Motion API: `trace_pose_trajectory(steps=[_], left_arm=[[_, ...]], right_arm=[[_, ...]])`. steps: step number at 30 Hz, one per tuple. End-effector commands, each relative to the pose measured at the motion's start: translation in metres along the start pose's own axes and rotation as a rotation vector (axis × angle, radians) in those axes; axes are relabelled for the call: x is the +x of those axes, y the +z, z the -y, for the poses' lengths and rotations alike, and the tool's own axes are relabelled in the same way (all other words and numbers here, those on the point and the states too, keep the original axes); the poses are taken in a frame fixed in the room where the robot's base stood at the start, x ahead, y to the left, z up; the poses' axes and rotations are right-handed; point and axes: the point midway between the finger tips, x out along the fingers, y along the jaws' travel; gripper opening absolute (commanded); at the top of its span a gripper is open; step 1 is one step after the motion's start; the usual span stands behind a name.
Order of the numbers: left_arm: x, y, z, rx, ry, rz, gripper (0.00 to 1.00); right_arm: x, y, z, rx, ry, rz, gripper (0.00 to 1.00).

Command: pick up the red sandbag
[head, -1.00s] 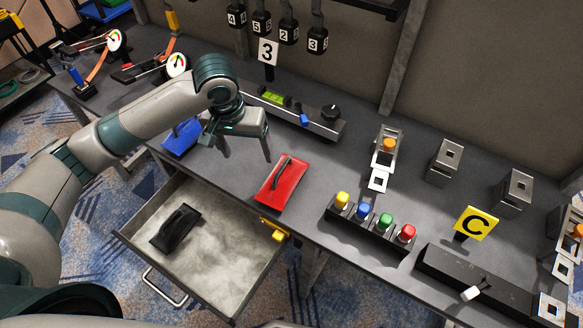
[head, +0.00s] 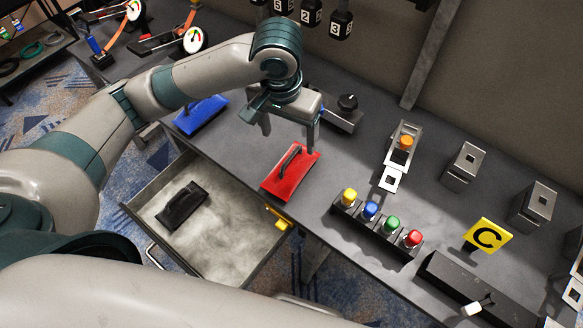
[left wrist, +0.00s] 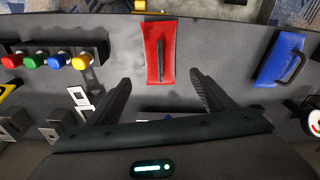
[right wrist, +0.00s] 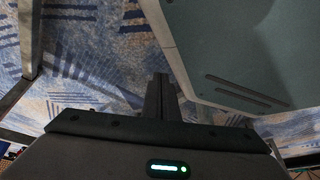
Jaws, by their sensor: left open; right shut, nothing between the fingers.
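The red sandbag (head: 305,175) is a flat red block with a dark handle on top, lying on the grey table just behind the open drawer. In the left wrist view the red sandbag (left wrist: 151,60) lies ahead of the fingers, its handle pointing toward me. My left gripper (head: 289,134) is open and empty, above the table and just behind the sandbag; its two fingers (left wrist: 163,88) are spread to either side of the sandbag's line. My right gripper (right wrist: 160,85) shows only in the right wrist view, shut and empty, over the carpet.
A blue sandbag (head: 203,113) lies left of the red one. A black sandbag (head: 182,205) lies in the open drawer (head: 232,251). A row of coloured buttons (head: 378,224) stands to the right. A knobbed box (head: 345,112) is behind my left gripper.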

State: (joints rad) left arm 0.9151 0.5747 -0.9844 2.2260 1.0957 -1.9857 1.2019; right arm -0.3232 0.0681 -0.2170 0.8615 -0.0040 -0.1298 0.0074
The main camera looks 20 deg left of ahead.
Motion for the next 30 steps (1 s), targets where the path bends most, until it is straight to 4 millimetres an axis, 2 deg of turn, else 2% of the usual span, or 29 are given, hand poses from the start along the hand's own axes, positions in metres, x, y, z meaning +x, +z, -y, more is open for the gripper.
trace_pose_trajectory(steps=[12,18,22,30], left_arm=[[0.072,0.001,0.001,-0.001,-0.002,0.005,0.76],[0.100,0.001,0.001,0.000,-0.001,0.003,0.76],[0.107,0.001,0.001,0.000,-0.002,0.001,0.76],[0.108,0.001,0.001,0.001,-0.001,0.001,0.76]], right_arm=[[-0.003,0.009,0.000,0.000,0.000,0.021,0.00],[-0.004,0.015,-0.001,0.000,0.001,0.034,0.00],[-0.004,0.019,-0.002,0.000,0.002,0.043,0.00],[-0.004,0.021,-0.003,0.000,0.004,0.048,0.00]])
